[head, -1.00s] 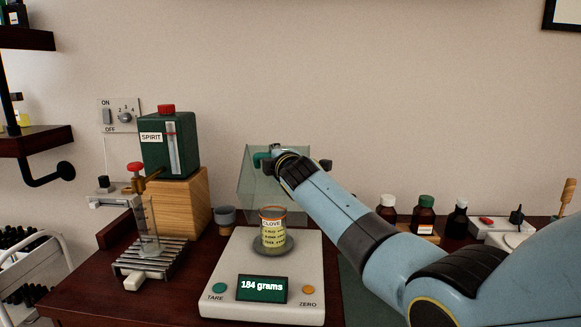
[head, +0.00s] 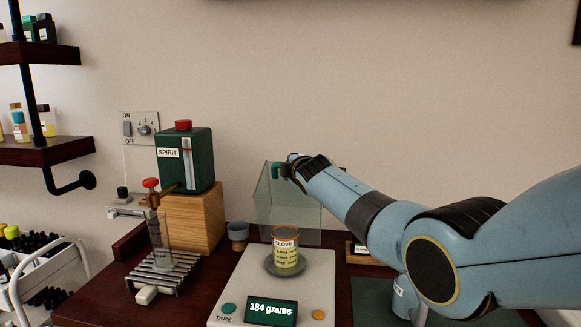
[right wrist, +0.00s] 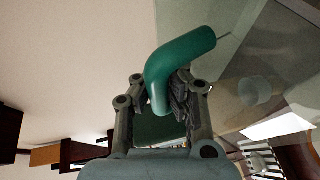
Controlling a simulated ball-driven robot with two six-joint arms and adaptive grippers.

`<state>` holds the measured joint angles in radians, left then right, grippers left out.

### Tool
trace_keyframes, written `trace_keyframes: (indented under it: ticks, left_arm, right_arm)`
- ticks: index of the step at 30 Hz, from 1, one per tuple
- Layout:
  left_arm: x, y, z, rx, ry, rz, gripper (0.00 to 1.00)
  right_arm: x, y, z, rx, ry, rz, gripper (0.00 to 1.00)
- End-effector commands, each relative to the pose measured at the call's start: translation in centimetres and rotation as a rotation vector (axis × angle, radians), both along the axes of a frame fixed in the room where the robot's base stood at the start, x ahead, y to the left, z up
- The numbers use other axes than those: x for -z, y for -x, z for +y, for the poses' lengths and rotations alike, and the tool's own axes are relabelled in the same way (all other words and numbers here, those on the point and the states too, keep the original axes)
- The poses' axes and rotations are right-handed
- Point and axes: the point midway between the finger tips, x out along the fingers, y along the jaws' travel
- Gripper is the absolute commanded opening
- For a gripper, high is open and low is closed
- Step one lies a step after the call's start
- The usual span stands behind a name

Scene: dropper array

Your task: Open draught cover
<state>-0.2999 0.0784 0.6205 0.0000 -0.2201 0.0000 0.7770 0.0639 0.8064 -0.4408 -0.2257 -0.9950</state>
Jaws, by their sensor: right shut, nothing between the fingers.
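The draught cover (head: 290,212) is a clear, greenish glass box. It stands raised and tilted at the back of the scale, behind the clove jar (head: 286,252), which stands uncovered on the pan. The cover's teal bent handle (head: 275,172) is at its upper left. My right gripper (head: 286,169) is at the handle, small and partly hidden by my wrist. In the right wrist view the handle (right wrist: 185,55) crosses at the fingertips of my right gripper (right wrist: 160,92), which is shut without a grip on it. My left gripper is out of view.
The scale (head: 262,275) reads 184 grams. The wall is close behind.

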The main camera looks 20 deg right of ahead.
Motion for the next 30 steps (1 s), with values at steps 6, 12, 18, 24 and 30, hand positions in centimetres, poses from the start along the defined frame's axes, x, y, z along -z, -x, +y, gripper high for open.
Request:
trace_keyframes:
  ticks: [6, 12, 18, 24, 30]
  left_arm:
    - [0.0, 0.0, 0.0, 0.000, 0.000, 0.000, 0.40]
    - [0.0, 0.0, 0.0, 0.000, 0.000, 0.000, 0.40]
    - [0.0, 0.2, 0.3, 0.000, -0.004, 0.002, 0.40]
    - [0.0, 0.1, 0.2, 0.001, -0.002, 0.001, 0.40]
    - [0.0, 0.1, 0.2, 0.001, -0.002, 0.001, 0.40]
  right_arm:
    - [-0.9, -0.2, -0.1, -0.001, 0.000, -0.015, 0.10]
    - [-0.6, -0.1, 0.0, -0.001, 0.000, -0.010, 0.26]
    - [-0.3, 0.0, 0.0, 0.000, 0.000, -0.006, 0.26]
    - [-0.4, 1.2, 0.1, 0.001, -0.001, -0.007, 0.26]
    - [-0.9, 4.1, 0.6, -0.001, 0.000, -0.007, 0.26]
